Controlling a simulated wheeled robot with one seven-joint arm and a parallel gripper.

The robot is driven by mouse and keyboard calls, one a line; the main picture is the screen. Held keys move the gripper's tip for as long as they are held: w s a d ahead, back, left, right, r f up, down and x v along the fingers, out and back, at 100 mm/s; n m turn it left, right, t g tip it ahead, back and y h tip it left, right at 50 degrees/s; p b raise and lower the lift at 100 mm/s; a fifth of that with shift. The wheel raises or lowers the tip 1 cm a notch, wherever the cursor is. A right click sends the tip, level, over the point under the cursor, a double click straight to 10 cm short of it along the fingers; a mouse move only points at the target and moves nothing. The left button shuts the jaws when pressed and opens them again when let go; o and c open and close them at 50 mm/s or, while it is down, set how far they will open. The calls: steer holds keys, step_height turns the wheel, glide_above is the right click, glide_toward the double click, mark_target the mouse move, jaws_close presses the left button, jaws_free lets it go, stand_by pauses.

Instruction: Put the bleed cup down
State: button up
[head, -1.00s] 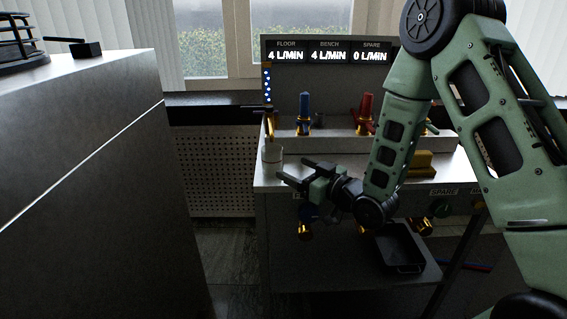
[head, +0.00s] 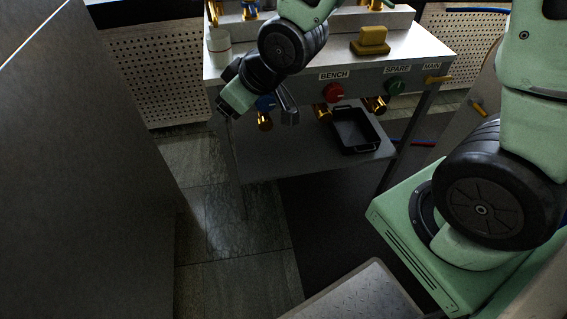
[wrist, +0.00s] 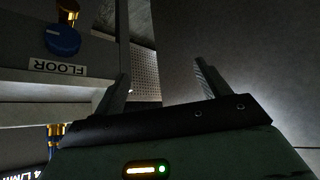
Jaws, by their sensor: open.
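The bleed cup, a pale, whitish cup (head: 219,46), stands upright on the left end of the steel bench top (head: 310,62) in the head view. Nothing holds it. My gripper (wrist: 160,85) is open and empty in the wrist view, its two fingers well apart with only dim background between them. In the head view its green hand hangs just off the bench's front left corner, below the top and below the cup, apart from it. The fingertips are hard to make out there. The cup does not show in the wrist view.
The blue FLOOR knob (wrist: 62,40) is close beside my gripper. A red BENCH knob (head: 334,92) and a green SPARE knob (head: 396,88) line the bench front. A yellow block (head: 370,40) sits on top. A black tray (head: 353,130) lies on the lower shelf.

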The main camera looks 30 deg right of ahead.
steer(key=s+r+g+h, duration=0.1)
steer(key=s+r+g, duration=0.1)
steer(key=s, duration=0.8)
steer(key=s+r+g+h, duration=0.1)
steer(key=s+g, duration=0.3)
steer(key=s, duration=0.7)
steer(key=shift+a+r+n+g+h, duration=0.15)
steer(key=shift+r+n+g+h, duration=0.2)
steer(key=shift+h, duration=0.45)
step_height(320, 180, up, 21)
steer(key=p, duration=2.1)
